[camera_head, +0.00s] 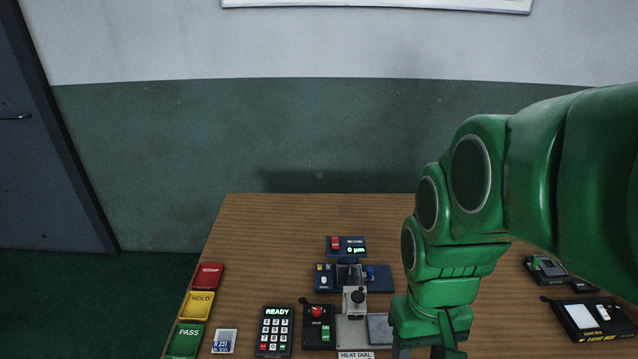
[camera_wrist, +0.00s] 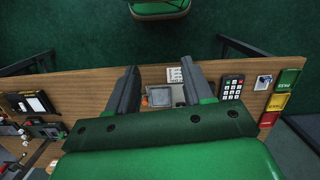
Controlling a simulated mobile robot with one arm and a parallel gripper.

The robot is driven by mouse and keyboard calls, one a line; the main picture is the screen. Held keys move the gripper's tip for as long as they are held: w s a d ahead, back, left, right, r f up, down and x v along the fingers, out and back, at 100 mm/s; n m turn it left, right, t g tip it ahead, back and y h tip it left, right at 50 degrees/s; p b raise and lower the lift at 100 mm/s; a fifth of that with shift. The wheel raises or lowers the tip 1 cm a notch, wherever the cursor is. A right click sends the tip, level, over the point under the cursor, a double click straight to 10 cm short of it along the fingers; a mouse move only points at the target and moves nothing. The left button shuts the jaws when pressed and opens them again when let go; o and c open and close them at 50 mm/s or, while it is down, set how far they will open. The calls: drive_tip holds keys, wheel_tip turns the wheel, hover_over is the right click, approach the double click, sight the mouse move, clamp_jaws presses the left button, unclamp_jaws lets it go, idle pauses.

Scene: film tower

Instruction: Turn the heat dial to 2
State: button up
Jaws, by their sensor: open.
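A white label reading HEAT DIAL (camera_head: 356,354) shows at the bottom edge of the head view. Just above it on the left is a black box marked HEAT (camera_head: 318,328), with a red knob (camera_head: 316,311) and a green ON part. A numbered dial face cannot be made out. My gripper (camera_head: 428,353) points down to the right of these, its tips cut off by the frame. In the wrist view my gripper (camera_wrist: 158,70) is open and empty. Between and beyond its fingers lie a grey square plate (camera_wrist: 160,97) and a white printed card (camera_wrist: 175,74).
A keypad reading READY (camera_head: 277,331) stands left of the box. Red, yellow HOLD (camera_head: 197,305) and green PASS trays line the left edge. A grey pillar device (camera_head: 354,300) and a 0 µm display (camera_head: 347,246) stand behind. A light box (camera_head: 585,318) is at right.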

drive_tip(key=w+a+f+n, duration=0.2)
drive_tip(key=w+a+f, duration=0.1)
drive_tip(key=w, duration=0.4)
drive_tip(key=w+a+f+n, duration=0.2)
drive_tip(key=w+f, duration=0.1)
drive_tip(key=w, duration=0.4)
drive_tip(key=n+t, duration=0.1)
drive_tip(key=n, duration=0.4)
hover_over(317, 310)
drive_tip(key=f, duration=1.2)
drive_tip(key=shift+w+f, duration=0.2)
drive_tip(key=shift+f, duration=0.05)
drive_tip(key=shift+s+f, duration=0.15)
drive_tip(key=shift+f, duration=3.7)
clamp_jaws()
